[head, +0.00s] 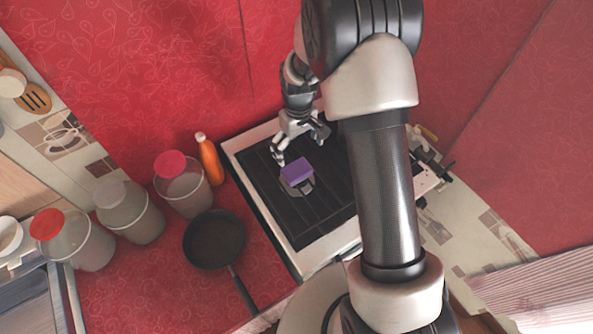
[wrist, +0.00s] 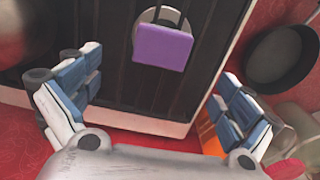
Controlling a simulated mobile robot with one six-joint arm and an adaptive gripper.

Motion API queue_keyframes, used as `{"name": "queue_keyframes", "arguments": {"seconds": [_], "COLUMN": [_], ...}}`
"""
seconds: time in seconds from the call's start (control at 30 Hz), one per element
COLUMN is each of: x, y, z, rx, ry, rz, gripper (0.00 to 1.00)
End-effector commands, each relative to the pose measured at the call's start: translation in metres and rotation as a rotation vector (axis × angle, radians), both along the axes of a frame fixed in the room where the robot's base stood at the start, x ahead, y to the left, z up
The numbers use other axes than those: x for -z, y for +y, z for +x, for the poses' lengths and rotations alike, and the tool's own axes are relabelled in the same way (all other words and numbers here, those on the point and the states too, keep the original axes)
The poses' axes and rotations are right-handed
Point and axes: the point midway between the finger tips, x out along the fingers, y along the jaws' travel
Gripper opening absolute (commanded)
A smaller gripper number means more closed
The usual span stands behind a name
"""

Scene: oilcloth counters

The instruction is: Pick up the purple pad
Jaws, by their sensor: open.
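The purple pad (head: 297,169) lies on a small round grey piece on the dark ribbed panel (head: 319,214) of a white-framed unit. In the wrist view the purple pad (wrist: 162,47) is at top centre, in front of the round grey piece and over a dark strip. My gripper (head: 301,146) is just behind the pad in the head view, apart from it. In the wrist view my gripper (wrist: 155,95) is open, its fingers wide apart and empty, with the pad beyond them and between their lines.
A black frying pan (head: 214,239) lies on the red cloth left of the unit. An orange bottle (head: 209,160) stands by its left edge, beside a red-lidded jar (head: 183,186) and other jars (head: 130,212). The ribbed panel around the pad looks clear.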

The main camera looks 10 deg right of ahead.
Motion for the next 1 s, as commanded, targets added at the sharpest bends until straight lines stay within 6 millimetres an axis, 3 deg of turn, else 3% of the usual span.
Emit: {"name": "queue_keyframes", "arguments": {"seconds": [0.03, 0.2, 0.53, 0.8, 1.0], "x": [0.014, 0.043, 0.063, 0.103, 0.106], "y": [0.000, 0.000, 0.001, 0.004, 0.004], "z": [-0.001, -0.001, 0.000, -0.001, 0.000], "rx": [0.000, 0.000, 0.000, 0.001, 0.001], "ry": [0.005, 0.002, 0.001, 0.001, 0.000], "rz": [0.000, 0.000, 0.000, 0.000, 0.000], "gripper": [0.98, 0.98, 0.98, 0.98, 0.98]}}
